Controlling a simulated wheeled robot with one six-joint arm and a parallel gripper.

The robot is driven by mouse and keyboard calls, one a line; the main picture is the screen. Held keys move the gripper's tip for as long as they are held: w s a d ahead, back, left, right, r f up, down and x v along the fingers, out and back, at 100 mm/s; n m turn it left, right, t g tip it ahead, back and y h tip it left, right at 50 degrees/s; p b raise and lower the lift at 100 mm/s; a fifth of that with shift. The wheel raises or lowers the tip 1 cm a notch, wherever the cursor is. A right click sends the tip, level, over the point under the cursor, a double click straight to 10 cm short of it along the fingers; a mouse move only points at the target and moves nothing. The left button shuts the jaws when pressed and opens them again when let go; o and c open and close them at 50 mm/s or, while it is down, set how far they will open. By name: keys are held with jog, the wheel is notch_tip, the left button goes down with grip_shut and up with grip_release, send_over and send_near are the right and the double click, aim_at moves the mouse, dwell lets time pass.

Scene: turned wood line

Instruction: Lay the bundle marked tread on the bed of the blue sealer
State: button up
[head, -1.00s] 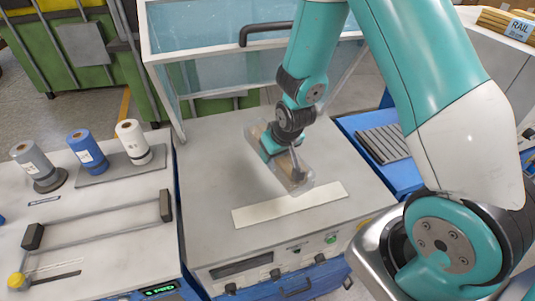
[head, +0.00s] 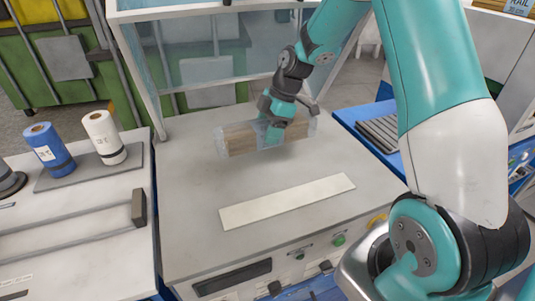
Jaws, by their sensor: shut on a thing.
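My gripper (head: 274,127) is shut on a wooden bundle (head: 240,138) in clear wrapping. It holds the bundle crosswise near the back of the sealer's bed (head: 195,188), a flat grey top. I cannot tell whether the bundle touches the bed or hangs just over it. No marking on the bundle is readable, and the gripper covers its middle. The sealer has a blue lower front, a raised clear lid (head: 180,60) with a white frame, and a pale strip (head: 288,201) across the bed.
On the left bench, a blue roll (head: 49,152) and a white roll (head: 104,138) stand on a grey plate. A blue-edged station with a ribbed plate (head: 381,133) is on the right. A bundle labelled RAIL (head: 518,5) lies at the top right. The front bed is clear except for the strip.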

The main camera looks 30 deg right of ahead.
jog(key=shift+f+p, duration=0.4)
jog(key=shift+f, duration=2.65)
jog(key=o, duration=1.1)
jog(key=shift+f, duration=0.1)
jog(key=shift+o, duration=0.2)
